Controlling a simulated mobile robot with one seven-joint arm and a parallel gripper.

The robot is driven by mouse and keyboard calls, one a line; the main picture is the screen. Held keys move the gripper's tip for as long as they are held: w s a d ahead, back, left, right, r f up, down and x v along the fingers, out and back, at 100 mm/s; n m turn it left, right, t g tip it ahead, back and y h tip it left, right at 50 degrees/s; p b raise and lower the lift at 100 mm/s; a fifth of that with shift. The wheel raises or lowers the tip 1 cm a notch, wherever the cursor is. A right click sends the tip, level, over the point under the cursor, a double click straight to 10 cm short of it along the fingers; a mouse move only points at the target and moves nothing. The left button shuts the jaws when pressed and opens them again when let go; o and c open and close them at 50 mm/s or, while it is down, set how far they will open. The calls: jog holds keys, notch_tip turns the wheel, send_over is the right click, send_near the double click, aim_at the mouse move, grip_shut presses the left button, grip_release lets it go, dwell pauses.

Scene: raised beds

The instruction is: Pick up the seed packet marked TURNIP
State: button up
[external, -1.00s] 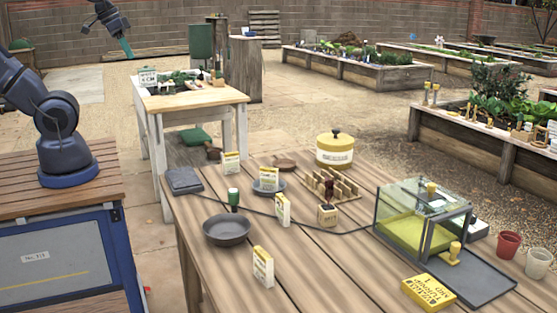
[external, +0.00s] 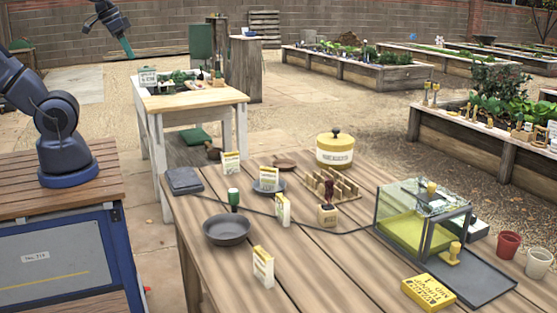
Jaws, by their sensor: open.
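Several yellow-topped white seed packets stand upright on the wooden table. One is at the back left (external: 231,163), one is at a small grey dish (external: 269,179), one is near the middle (external: 283,210) and one is at the front (external: 263,268). Their print is too small to read, so I cannot tell which is marked TURNIP. My gripper (external: 126,47), teal at its end, hangs at the top left, far from the packets. It is open, with nothing seen in it; its separate fingers are hard to make out. Part of my arm is outside the picture.
A dark pan (external: 227,230), a green-topped item (external: 233,196), a yellow canister (external: 335,150), a slotted wooden rack (external: 346,187), a stamp (external: 327,213) and a glass case (external: 410,240) stand around the packets. A dark cable crosses the table. The front middle is clear.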

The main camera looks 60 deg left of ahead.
jog(key=w+d+m, duration=0.5)
jog(key=w+d, duration=0.7)
jog(key=w, duration=0.2)
jog(key=w+d+f+m+g+h, duration=0.1)
jog(key=w+d+f+m, duration=0.2)
jog(key=d, duration=0.5)
jog(key=w+d+f+m+h, duration=0.1)
jog(key=w+d+f, duration=0.35)
jog(key=d, duration=0.35)
jog(key=m+g+h, duration=0.2)
jog(key=m+g, duration=0.1)
jog(key=m, duration=0.5)
send_over(258, 252)
jog(key=a, duration=0.3)
notch_tip(258, 252, down, 22)
jog(key=r, duration=0.1)
jog(key=x, duration=0.5)
jog(key=shift+s+d+r, duration=0.1)
jog(key=shift+s+d, duration=0.1)
jog(key=shift+w+x, duration=0.2)
jog(key=shift+x, duration=1.3)
jog(key=shift+w+x, duration=0.15)
jog(key=shift+x, duration=1.35)
jog(key=shift+d+r, duration=0.1)
grip_shut()
